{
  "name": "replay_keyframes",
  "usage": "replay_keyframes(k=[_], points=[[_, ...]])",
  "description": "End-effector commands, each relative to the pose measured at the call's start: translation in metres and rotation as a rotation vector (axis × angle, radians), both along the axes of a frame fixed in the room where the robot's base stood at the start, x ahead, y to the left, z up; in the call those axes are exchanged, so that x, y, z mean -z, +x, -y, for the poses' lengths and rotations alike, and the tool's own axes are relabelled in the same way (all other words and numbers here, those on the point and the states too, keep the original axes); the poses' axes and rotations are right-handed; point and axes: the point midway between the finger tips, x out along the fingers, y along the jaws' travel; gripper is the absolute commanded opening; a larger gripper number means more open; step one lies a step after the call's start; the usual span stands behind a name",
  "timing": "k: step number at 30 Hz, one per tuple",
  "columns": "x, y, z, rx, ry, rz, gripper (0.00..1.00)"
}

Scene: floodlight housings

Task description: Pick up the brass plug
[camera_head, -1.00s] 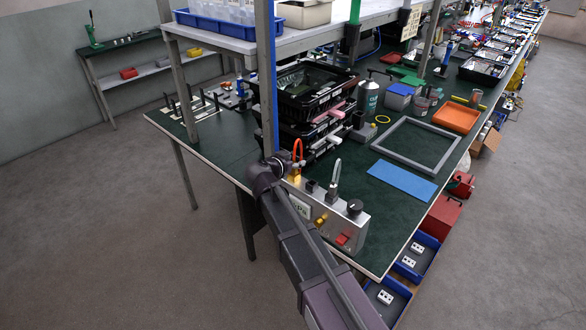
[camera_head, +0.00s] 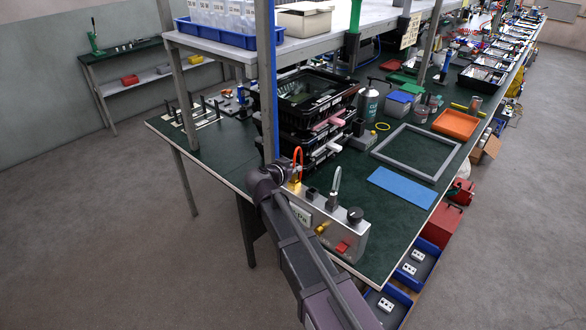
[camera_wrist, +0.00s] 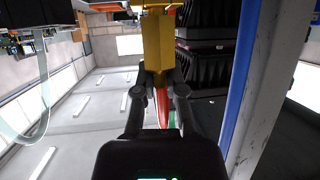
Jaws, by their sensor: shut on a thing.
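The brass plug (camera_wrist: 158,45) is a yellow block at the top middle of the wrist view. My gripper (camera_wrist: 158,76) is shut on it, one finger on each side.
A shelf post with a blue strip (camera_head: 268,100) stands close by my gripper. Black crates (camera_head: 312,90) are stacked behind. A blue mat (camera_head: 402,187) lies to the right.

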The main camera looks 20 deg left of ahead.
Motion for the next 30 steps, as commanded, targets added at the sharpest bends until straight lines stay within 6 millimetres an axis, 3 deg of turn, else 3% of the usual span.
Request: replay_keyframes(k=[13,21,30], points=[[-0.039,0.001,0.000,-0.001,-0.003,0.002,0.00],[-0.039,-0.067,0.023,-0.002,-0.002,0.004,0.00],[-0.044,-0.124,0.040,-0.002,-0.003,0.003,0.00]])
